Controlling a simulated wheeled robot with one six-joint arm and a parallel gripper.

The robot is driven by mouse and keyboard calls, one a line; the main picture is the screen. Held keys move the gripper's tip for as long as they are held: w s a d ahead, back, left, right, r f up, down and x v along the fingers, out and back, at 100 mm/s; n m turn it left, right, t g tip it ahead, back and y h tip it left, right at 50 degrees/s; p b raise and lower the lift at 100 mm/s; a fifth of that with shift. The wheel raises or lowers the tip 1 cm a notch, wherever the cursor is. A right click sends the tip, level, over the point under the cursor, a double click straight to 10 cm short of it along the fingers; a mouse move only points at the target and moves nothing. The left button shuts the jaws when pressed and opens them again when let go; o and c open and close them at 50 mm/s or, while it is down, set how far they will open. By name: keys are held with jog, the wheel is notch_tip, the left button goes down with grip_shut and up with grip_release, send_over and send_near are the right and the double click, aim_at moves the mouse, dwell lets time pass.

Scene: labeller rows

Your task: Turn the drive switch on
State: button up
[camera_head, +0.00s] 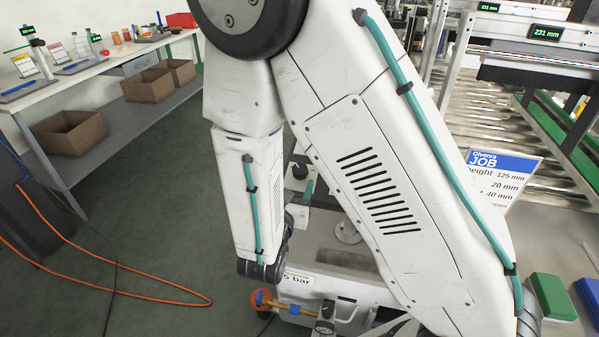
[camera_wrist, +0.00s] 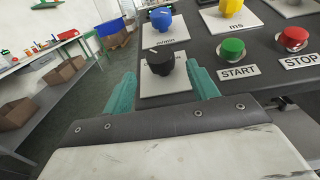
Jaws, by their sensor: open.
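In the wrist view a black rotary knob (camera_wrist: 160,62) with a pale pointer line stands on a white plate (camera_wrist: 165,86) at the edge of a dark panel. Any label on this plate is not readable, so I cannot tell from lettering that it is the drive switch. My gripper (camera_wrist: 160,76) is open, with one teal finger to the left of the knob and one to the right. I cannot tell whether either finger touches it. In the head view my arm hides most of the panel, and one teal finger (camera_head: 309,187) shows.
A blue knob (camera_wrist: 162,19), a yellow knob (camera_wrist: 231,7), a green START button (camera_wrist: 232,48) and a red STOP button (camera_wrist: 293,38) are close by on the panel. An orange hose (camera_head: 130,286) lies on the floor. A workbench (camera_head: 75,80) stands at the left.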

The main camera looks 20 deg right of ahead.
aim_at(298, 176)
jog(key=x, duration=0.5)
jog(key=shift+w+d, duration=0.25)
jog(key=c, duration=1)
